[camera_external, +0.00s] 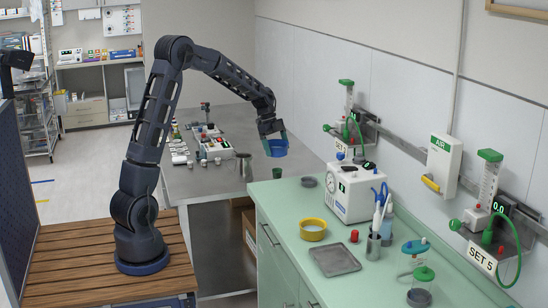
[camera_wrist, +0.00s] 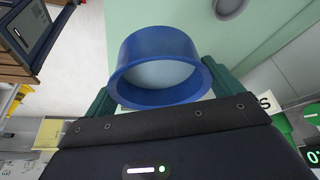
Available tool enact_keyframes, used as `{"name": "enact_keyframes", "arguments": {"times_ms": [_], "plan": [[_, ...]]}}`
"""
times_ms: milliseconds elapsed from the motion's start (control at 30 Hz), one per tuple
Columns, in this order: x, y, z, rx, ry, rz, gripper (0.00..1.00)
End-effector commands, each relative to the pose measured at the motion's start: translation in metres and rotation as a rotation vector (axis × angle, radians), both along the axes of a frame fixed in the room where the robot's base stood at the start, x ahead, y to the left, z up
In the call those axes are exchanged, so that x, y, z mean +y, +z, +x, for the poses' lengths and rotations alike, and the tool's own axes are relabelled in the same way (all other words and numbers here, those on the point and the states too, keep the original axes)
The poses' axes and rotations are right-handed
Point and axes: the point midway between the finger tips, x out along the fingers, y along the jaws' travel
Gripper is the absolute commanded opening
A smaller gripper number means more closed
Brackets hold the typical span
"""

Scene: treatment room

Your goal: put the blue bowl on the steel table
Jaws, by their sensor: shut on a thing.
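The blue bowl (camera_external: 276,149) is held in the air by my gripper (camera_external: 271,134), near the border between the steel table and the green counter. In the wrist view the bowl (camera_wrist: 160,42) sits between the two green fingers of my gripper (camera_wrist: 160,86), tilted with its opening toward the camera; it looks empty. The steel table (camera_external: 208,184) is the grey-topped table behind the counter, with bare metal on its near part. From this view I cannot tell how high the bowl is above the surfaces.
On the steel table stand a device with red and green knobs (camera_external: 212,147), a metal beaker (camera_external: 243,166) and several small items. The green counter (camera_external: 290,268) holds a yellow bowl (camera_external: 313,236), a grey tray (camera_external: 337,262) and a white machine (camera_external: 354,193). A wall with rail equipment bounds the right.

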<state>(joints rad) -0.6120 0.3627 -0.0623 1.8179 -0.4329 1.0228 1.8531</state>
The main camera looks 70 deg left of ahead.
Motion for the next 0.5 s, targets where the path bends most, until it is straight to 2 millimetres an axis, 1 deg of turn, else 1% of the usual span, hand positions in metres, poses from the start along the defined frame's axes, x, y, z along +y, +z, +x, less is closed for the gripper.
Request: {"name": "enact_keyframes", "arguments": {"times_ms": [33, 67, 100, 167, 200, 267, 300, 367, 400, 467, 500], "plan": [[0.023, -0.002, -0.007, 0.001, 0.051, -0.001, 0.68], [0.036, -0.004, -0.011, 0.001, 0.08, -0.001, 0.68], [0.053, -0.005, -0.016, 0.001, 0.119, -0.001, 0.68], [0.078, -0.007, -0.024, 0.001, 0.179, 0.0, 0.68], [0.094, -0.008, -0.031, 0.0, 0.216, 0.001, 0.68], [0.118, -0.01, -0.042, 0.002, 0.275, 0.0, 0.68], [0.134, -0.012, -0.049, 0.002, 0.313, 0.0, 0.68], [0.157, -0.014, -0.061, 0.002, 0.37, 0.0, 0.68], [0.173, -0.015, -0.07, 0.001, 0.408, 0.0, 0.68], [0.195, -0.017, -0.083, 0.001, 0.465, 0.001, 0.68], [0.21, -0.019, -0.093, 0.001, 0.501, -0.001, 0.68]]}}
